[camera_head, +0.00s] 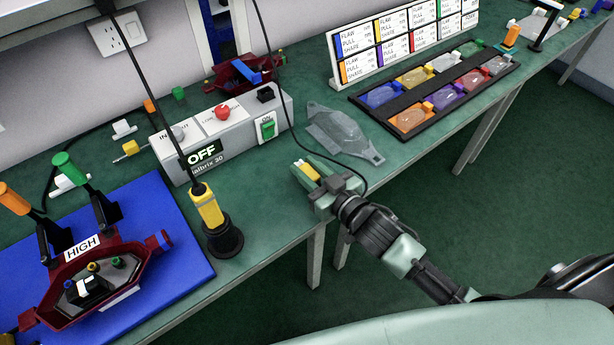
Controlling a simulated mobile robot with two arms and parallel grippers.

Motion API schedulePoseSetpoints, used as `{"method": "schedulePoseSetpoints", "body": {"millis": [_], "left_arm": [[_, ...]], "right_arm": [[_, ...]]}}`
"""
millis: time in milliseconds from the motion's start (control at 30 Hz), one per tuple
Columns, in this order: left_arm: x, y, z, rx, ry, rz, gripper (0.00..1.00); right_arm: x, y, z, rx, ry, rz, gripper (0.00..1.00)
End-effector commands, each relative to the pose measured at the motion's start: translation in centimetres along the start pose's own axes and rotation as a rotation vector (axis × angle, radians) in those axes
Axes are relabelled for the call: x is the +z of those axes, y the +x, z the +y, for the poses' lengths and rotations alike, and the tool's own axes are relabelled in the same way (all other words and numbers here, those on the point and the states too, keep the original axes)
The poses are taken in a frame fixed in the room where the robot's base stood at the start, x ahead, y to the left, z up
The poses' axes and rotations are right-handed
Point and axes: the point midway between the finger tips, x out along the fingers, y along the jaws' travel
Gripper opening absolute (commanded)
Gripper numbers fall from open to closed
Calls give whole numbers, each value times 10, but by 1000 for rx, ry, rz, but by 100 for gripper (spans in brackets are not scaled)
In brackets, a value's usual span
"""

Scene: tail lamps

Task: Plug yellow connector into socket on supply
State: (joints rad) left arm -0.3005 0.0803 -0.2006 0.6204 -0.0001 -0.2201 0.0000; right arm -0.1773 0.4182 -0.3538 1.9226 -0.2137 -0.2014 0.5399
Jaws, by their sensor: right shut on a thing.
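My right gripper (305,172) is at the green bench's front edge, to the right of the supply. It is shut on a small yellow piece that looks like the yellow connector (308,169). The supply (225,143) is a grey box with an OFF display, a red knob, a green switch and a black part on top. Which part is its socket I cannot tell. A gap separates the gripper from the supply. Another small yellow connector (131,147) lies left of the supply. My left gripper is not in view.
A yellow-handled tool (208,208) stands in a black holder before the supply. A clear lamp cover (343,133) lies behind my gripper. A black cable hangs between supply and gripper. A blue mat (185,255) with a red lamp housing (60,290) is at left.

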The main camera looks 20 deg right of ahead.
Motion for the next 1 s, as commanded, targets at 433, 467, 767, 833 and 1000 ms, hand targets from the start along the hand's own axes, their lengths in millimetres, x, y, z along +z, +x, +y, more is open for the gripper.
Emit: {"method": "schedulePoseSetpoints", "body": {"millis": [433, 467, 767, 833, 1000], "left_arm": [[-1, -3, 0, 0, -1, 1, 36], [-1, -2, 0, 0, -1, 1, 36], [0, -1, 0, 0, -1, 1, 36], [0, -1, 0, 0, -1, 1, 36], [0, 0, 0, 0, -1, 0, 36]], "right_arm": [[27, 4, 0, 0, -1, -1, 0], [28, 4, 0, 0, -1, -1, 0], [31, 4, 0, 0, 0, -2, 50], [31, 4, 0, 0, 0, -2, 50], [32, 4, 0, 0, -1, -2, 50]]}}
